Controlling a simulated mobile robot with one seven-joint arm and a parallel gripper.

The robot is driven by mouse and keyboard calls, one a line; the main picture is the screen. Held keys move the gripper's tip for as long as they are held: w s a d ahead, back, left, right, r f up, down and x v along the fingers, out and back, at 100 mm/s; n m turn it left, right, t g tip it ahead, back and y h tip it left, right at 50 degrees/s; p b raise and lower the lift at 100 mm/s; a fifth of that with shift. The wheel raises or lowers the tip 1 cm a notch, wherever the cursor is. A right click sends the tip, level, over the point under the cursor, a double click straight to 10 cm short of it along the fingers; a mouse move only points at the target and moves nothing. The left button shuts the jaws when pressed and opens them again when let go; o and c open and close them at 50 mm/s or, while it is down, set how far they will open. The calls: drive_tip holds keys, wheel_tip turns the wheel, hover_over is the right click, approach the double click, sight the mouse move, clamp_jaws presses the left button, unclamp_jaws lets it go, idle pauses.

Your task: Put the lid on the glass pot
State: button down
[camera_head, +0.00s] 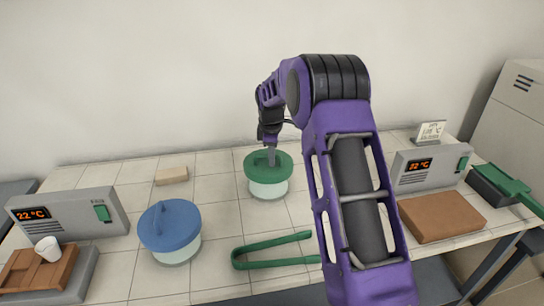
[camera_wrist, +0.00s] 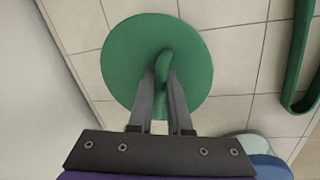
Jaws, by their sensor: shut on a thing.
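The green lid (camera_head: 256,171) is a flat disc with a raised handle and sits on or just above a pale glass pot (camera_head: 268,191) at the back middle of the table. I cannot tell whether lid and pot touch all round. My gripper (camera_head: 271,156) comes down from above and is shut on the lid's handle. In the wrist view the fingers (camera_wrist: 164,88) pinch the handle, and the green lid (camera_wrist: 125,65) fills the upper middle, hiding the pot. A second glass pot (camera_head: 178,256) with a blue lid (camera_head: 165,230) stands to the front left.
Green tongs (camera_head: 272,242) lie in front of the green-lidded pot. Grey furnace controllers stand at left (camera_head: 75,214) and right (camera_head: 425,170). A small cup (camera_head: 47,250) is at the left, a tan block (camera_head: 171,176) behind, and a brown board (camera_head: 440,217) at right.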

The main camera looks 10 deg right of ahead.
drive_tip(key=shift+f, duration=0.25)
drive_tip(key=c, duration=0.8)
unclamp_jaws()
drive_tip(key=shift+r, duration=0.1)
